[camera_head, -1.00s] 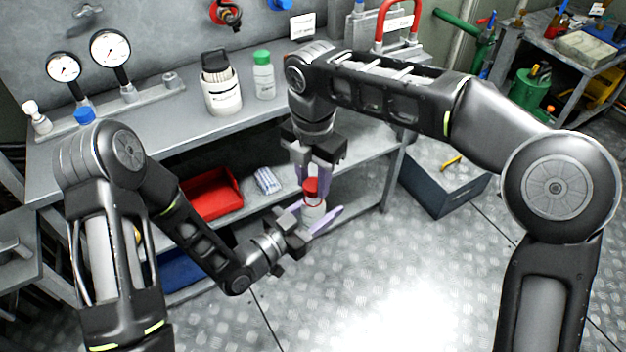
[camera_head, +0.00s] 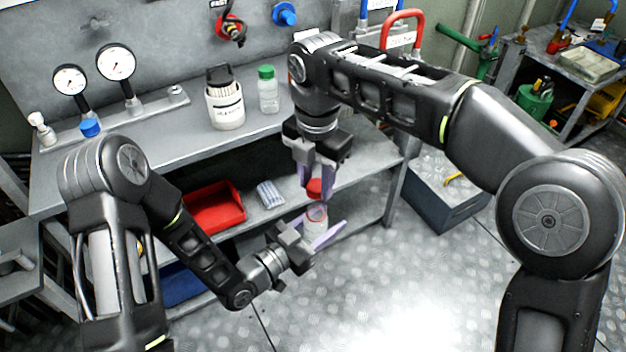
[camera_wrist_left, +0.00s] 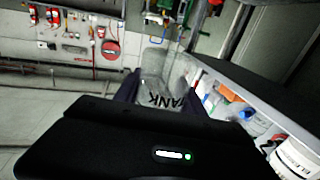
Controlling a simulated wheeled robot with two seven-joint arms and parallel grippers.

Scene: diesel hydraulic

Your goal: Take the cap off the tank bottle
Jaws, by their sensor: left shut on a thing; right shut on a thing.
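The tank bottle (camera_head: 314,225) is a small clear bottle, held upright or nearly so in front of the bench. My left gripper (camera_head: 318,234) is shut on its body from the left. In the left wrist view the bottle (camera_wrist_left: 160,82) shows the word TANK, upside down, between the fingers. The red cap (camera_head: 314,188) is in my right gripper (camera_head: 316,176), which points down from above and is shut on it. The cap is just above the bottle and looks apart from it. The bottle's round mouth, with a reddish ring, is visible below.
A green-capped bottle (camera_head: 268,92) and a white container (camera_head: 226,106) stand on the bench top (camera_head: 180,135). A red bin (camera_head: 215,208) is on the lower shelf. A dark box (camera_head: 445,196) is on the floor at right. The floor in front is clear.

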